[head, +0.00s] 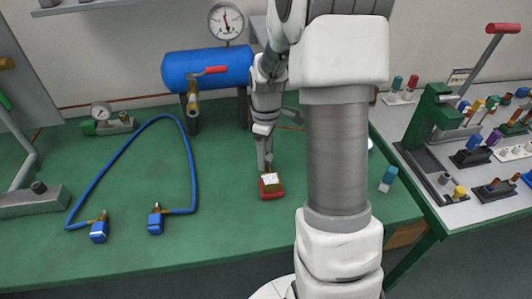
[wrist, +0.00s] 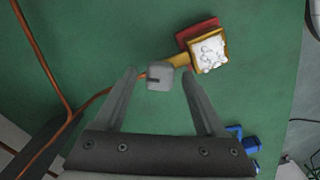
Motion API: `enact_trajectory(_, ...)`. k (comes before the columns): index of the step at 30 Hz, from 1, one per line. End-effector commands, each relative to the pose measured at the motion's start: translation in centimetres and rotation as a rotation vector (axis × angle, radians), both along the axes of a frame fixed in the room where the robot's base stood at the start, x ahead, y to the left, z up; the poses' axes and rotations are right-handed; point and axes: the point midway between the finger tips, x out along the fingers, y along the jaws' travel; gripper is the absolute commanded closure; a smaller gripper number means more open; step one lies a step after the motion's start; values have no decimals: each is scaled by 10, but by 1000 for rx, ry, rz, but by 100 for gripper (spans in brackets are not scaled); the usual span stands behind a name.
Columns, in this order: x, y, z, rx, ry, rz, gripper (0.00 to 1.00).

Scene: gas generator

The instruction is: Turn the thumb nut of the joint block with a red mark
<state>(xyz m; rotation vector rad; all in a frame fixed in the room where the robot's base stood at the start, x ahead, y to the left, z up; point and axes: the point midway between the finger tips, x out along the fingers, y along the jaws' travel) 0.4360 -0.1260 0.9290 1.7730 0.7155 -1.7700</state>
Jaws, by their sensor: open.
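The joint block with red (head: 272,192) stands on the green bench in front of the blue tank. In the wrist view it is a brass body with a red base (wrist: 195,28) and a white, bubbly patch (wrist: 209,52) on top. A short brass stem leads from it to a grey thumb nut (wrist: 159,75) with a dark slot. My gripper (wrist: 158,82) is open, with the nut between its fingertips in the picture; contact cannot be told. In the head view my gripper (head: 267,166) is just above and behind the block, and the nut is hard to make out.
Two blue-marked joint blocks (head: 98,232) (head: 155,222) sit on the left, with a blue hose (head: 125,152) looping behind them. The blue tank (head: 207,68) stands at the back. A copper pipe (wrist: 42,60) crosses the wrist view. The bench's front middle is clear.

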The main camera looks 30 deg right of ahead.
Motion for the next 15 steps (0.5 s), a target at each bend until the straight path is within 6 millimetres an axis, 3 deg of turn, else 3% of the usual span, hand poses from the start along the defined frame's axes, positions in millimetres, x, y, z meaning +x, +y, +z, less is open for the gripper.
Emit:
enact_trajectory(3,0,0,0,0,0,0,31)
enact_trajectory(15,0,0,0,1,1,0,100)
